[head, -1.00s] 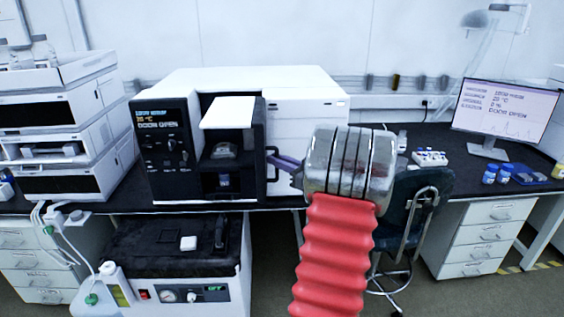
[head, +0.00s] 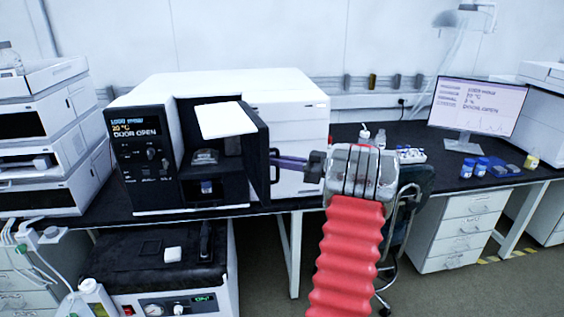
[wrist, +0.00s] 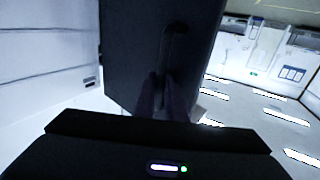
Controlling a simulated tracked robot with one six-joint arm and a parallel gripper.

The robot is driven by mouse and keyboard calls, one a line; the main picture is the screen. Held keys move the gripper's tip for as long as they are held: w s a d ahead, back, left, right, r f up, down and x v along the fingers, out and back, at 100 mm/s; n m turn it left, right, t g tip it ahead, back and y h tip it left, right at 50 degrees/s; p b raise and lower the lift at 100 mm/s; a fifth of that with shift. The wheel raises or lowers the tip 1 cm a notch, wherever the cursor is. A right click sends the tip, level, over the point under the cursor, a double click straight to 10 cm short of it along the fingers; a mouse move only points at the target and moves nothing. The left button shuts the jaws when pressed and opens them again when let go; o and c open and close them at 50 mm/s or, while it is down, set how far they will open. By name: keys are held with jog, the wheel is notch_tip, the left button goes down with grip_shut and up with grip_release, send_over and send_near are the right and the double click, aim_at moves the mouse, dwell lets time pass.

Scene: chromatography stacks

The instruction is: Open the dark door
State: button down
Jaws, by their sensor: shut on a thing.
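The dark door (head: 257,150) stands swung out to the right of the white-and-black instrument (head: 143,165), and the compartment behind it is exposed. Its display reads DOOR OPEN. My gripper (head: 276,162) is at the outer face of the door, with its purple fingers shut on the door handle. In the wrist view the dark door (wrist: 140,60) fills the middle, and the handle (wrist: 176,42) runs down between the fingers (wrist: 165,98). The fingers hide the lower end of the handle.
A white panel (head: 224,120) juts out above the compartment opening. A vial rack (head: 411,155), a monitor (head: 476,110) and blue-capped bottles (head: 467,168) stand on the bench to the right. A dark chair (head: 412,190) is behind my arm. White stacked modules (head: 45,140) stand at left.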

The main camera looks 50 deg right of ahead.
jog(key=shift+w+r, duration=0.2)
jog(key=shift+r, duration=0.15)
jog(key=c, duration=1.8)
grip_release()
jog(key=shift+f, duration=0.1)
jog(key=v, duration=1.4)
jog(key=shift+w+f, duration=0.1)
jog(key=shift+f, duration=0.1)
